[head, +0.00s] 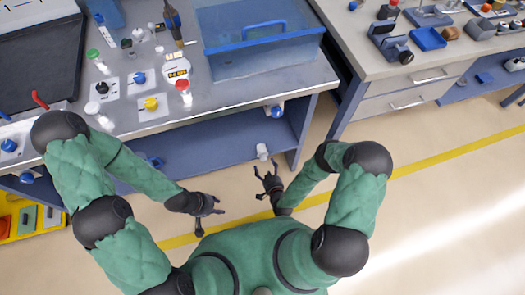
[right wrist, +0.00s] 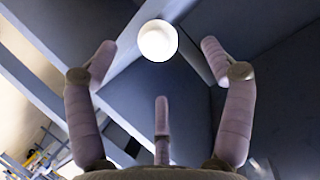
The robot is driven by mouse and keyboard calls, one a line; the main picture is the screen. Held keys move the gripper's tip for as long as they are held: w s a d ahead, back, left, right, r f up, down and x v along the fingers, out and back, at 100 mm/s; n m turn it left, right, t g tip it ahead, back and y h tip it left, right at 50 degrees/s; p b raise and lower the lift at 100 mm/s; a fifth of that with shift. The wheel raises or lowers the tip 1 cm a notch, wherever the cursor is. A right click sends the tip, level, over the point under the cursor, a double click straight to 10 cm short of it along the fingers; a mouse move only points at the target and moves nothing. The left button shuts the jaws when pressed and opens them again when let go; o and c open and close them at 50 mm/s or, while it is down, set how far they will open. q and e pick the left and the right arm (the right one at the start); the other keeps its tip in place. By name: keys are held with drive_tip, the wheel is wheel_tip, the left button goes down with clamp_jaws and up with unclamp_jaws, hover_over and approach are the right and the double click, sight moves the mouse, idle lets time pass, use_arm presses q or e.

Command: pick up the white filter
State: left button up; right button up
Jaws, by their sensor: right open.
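The white filter (head: 262,151) shows at the front edge of the bench's lower shelf, close to the bench leg. In the right wrist view it is a bright white round end (right wrist: 157,40), ahead of the fingers. My right gripper (head: 265,169) is just below it in the head view. In the right wrist view its fingers (right wrist: 155,70) are spread, with nothing between them and the filter apart from them. My left gripper (head: 211,222) is further left, in front of the bench, with its fingers apart and empty.
The metal workbench (head: 215,112) carries a blue bin (head: 255,65), knobs and capped bottles. Its blue lower shelf (head: 215,140) and a blue leg (head: 301,130) are near my right gripper. A second bench with drawers (head: 400,100) stands at the right. The floor between is clear.

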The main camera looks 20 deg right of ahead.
sight(264, 159)
drive_tip(key=x, duration=0.2)
drive_tip(key=shift+w+f+b, duration=0.15)
drive_tip(key=shift+w+b, duration=0.1)
drive_tip(key=shift+b, duration=0.05)
drive_tip(key=shift+d+b+x, duration=0.2)
drive_tip(key=shift+b+x, duration=0.45)
drive_tip(key=shift+x, duration=0.7)
drive_tip(key=shift+d+b+x, duration=0.2)
drive_tip(key=shift+b+x, duration=0.45)
drive_tip(key=shift+x, duration=0.65)
drive_tip(key=shift+r, duration=0.2)
drive_tip(key=c, duration=1.3)
